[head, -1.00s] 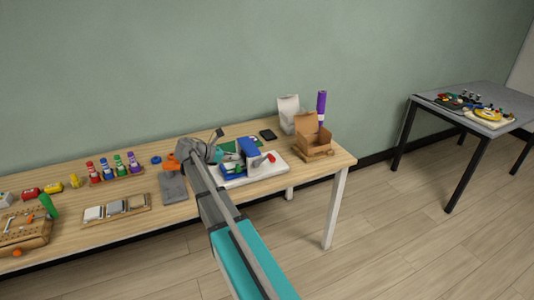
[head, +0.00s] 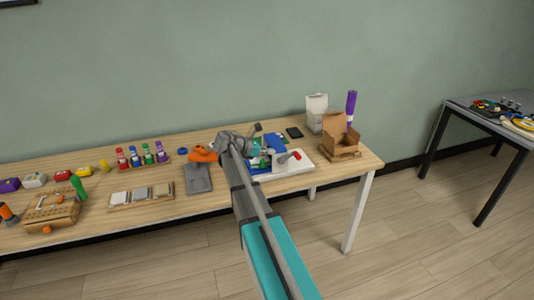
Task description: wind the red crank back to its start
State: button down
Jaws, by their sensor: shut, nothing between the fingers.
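The red crank (head: 295,156) shows as a small red knob on the right side of a blue device (head: 274,144). The device stands on a white base (head: 296,168) on the wooden table. My arm reaches over the table from the front, and its wrist is just left of the device, covering part of it. My gripper (head: 257,128) is small and partly hidden behind my wrist, near the device's back left. It is shut and empty, apart from the red crank.
An open cardboard box (head: 340,138), a white bag (head: 316,112) and a purple cylinder (head: 350,107) stand at the table's right end. A black phone-like slab (head: 294,132) lies behind the device. Orange (head: 203,154) and grey items lie left of my wrist.

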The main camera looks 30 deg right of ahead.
aim_at(296, 156)
jog(key=b+x, duration=0.3)
jog(key=x, duration=0.6)
jog(key=shift+d+f, duration=0.1)
jog(key=shift+d, duration=0.25)
jog(key=shift+s+d, duration=0.1)
jog(key=shift+d, duration=0.5)
jog(key=shift+a, duration=0.45)
jog(key=shift+s+d, duration=0.1)
